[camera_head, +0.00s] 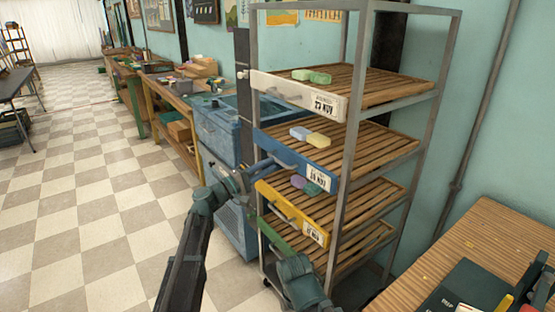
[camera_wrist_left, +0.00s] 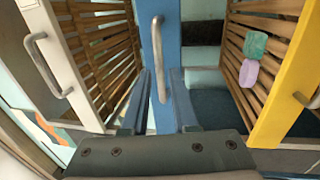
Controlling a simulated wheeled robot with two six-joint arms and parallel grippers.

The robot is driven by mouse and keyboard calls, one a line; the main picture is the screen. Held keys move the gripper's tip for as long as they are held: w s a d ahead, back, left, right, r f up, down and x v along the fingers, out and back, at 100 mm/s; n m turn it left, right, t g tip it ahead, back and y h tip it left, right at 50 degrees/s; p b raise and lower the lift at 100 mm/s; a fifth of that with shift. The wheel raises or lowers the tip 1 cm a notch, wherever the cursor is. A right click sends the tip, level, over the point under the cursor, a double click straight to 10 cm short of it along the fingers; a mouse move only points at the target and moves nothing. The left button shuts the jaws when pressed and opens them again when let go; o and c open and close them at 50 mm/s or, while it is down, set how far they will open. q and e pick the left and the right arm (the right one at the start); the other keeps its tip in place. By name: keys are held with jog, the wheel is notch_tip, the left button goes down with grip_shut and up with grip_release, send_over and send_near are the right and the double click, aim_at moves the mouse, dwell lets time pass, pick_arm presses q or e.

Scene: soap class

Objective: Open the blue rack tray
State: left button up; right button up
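The blue rack tray (camera_head: 318,160) is the second from the top of a grey metal rack and sits in line with the other trays. A blue and a yellow soap bar lie on its slats. Its blue front also shows in the left wrist view (camera_wrist_left: 172,35), with a metal handle (camera_wrist_left: 157,55). My left gripper (camera_head: 246,180) is in front of this tray at its left end. In the left wrist view its two fingers (camera_wrist_left: 158,88) are apart, with the handle's lower end between them; contact cannot be told. A link of my right arm shows low in the head view; its fingers do not.
A white-fronted tray (camera_head: 290,90) is above, yellow (camera_head: 290,212) and green (camera_head: 283,238) trays below. A wooden table (camera_head: 500,232) stands at the right. Workbenches line the wall at the left back. The checkered floor (camera_head: 95,200) is clear.

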aim_at(278, 161)
pick_arm(q)
jog(key=shift+p+x, duration=0.3)
jog(key=shift+x, duration=1.75)
grip_shut()
jog(key=shift+s, duration=0.1)
